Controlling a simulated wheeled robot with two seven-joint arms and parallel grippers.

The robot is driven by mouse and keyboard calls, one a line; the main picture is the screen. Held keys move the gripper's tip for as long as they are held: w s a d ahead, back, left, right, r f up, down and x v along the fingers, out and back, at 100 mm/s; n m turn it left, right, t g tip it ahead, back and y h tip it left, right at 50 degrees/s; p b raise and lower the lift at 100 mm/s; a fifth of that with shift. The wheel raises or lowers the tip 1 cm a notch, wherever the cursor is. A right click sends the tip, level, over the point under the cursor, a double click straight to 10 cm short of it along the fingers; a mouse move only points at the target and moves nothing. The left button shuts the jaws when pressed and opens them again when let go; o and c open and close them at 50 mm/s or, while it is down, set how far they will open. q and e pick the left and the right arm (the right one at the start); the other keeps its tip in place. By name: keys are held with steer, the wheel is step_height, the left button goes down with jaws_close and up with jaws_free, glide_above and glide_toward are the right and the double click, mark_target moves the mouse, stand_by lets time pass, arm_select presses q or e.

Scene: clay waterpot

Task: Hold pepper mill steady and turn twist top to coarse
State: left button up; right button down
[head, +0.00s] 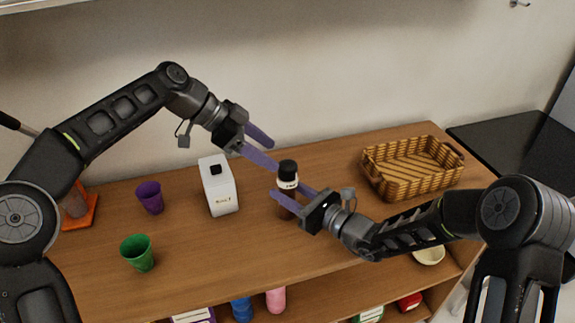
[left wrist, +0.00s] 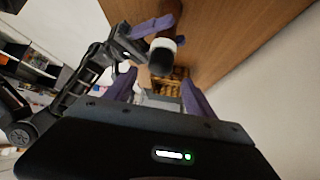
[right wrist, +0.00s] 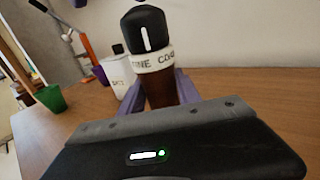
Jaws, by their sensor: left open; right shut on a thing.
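The pepper mill (head: 287,183) stands upright on the wooden counter, with a black top, a white lettered band and a brown body. In the right wrist view the mill (right wrist: 152,60) shows a white line on its black top and part of the band's lettering, "INE CO". My right gripper (head: 288,200) is shut on the mill's brown body, below the band. My left gripper (head: 273,150) is open and empty, above and to the left of the mill's top. In the left wrist view the black top (left wrist: 160,58) shows ahead, between and beyond the open fingers.
A white box-shaped container (head: 218,187) stands left of the mill. A purple cup (head: 150,197) and a green cup (head: 137,252) are further left. A wicker basket (head: 412,167) sits at the right. A shelf below holds several items.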

mark_target(283, 163)
arm_select(q)
steer(key=x, duration=0.7)
steer(key=c, duration=1.4)
